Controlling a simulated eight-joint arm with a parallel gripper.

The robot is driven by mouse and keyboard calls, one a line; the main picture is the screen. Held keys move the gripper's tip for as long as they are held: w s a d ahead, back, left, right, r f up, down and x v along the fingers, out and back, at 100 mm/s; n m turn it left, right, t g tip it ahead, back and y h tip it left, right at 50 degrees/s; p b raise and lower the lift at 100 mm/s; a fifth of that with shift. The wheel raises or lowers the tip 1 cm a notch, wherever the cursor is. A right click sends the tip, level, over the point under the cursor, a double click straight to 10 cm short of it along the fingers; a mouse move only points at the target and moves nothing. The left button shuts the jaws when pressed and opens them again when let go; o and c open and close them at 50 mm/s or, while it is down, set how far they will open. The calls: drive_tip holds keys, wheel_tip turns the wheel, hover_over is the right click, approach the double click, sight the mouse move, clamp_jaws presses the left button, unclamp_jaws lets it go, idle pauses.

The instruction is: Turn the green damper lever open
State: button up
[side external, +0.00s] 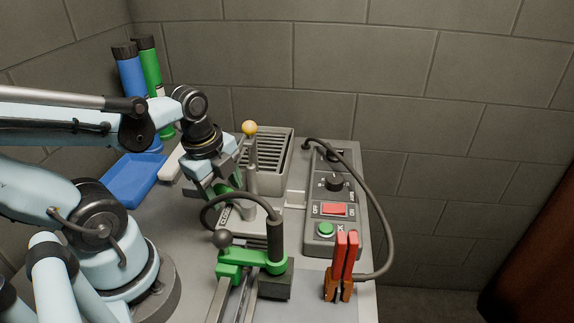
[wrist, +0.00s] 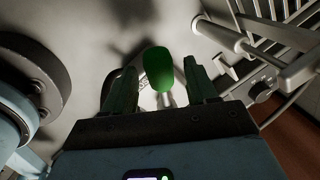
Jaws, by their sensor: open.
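The green damper lever shows its rounded green grip (wrist: 158,68) in the wrist view, on a pale stem above a light plate with small lettering. My gripper (wrist: 161,82) is open, with one dark green finger on each side of the grip. Gaps show between the grip and both fingers; whether its lower end touches anything is hard to tell. In the side view my gripper (side external: 221,192) points down beside the grey vented box, and its fingers and wrist largely hide the lever.
A post with a yellow ball (side external: 249,128) stands close to my gripper. In front are a green clamp (side external: 255,258) with a black handle and red-handled pliers (side external: 342,255). A control box (side external: 334,210) with a cable stands right; a blue tray (side external: 132,180) and bottles are left.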

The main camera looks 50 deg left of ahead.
clamp_jaws()
drive_tip(key=shift+w, duration=0.1)
idle(0.4)
drive_tip(key=shift+w+a+m+h, duration=0.15)
drive_tip(key=shift+w+m, duration=0.3)
drive_tip(key=shift+m, duration=0.3)
drive_tip(key=shift+w+a+m+h, duration=0.15)
drive_tip(key=shift+w+m, duration=0.25)
drive_tip(key=shift+m, duration=0.35)
drive_tip(key=w+m, duration=0.1)
drive_tip(key=m, duration=0.1)
drive_tip(key=w+d+m, duration=0.1)
drive_tip(key=m, duration=0.1)
drive_tip(key=w+m+h, duration=0.1)
drive_tip(key=m, duration=0.2)
drive_tip(key=shift+w+d, duration=0.15)
drive_tip(key=shift+w, duration=0.25)
drive_tip(key=shift+w+d+m+g+h, duration=0.2)
drive_tip(key=shift+w+d+m, duration=0.15)
drive_tip(key=shift+m, duration=0.5)
drive_tip(key=shift+w+d+m+g+h, duration=0.2)
drive_tip(key=shift+w+d+m, duration=0.1)
drive_tip(key=shift+m, duration=0.55)
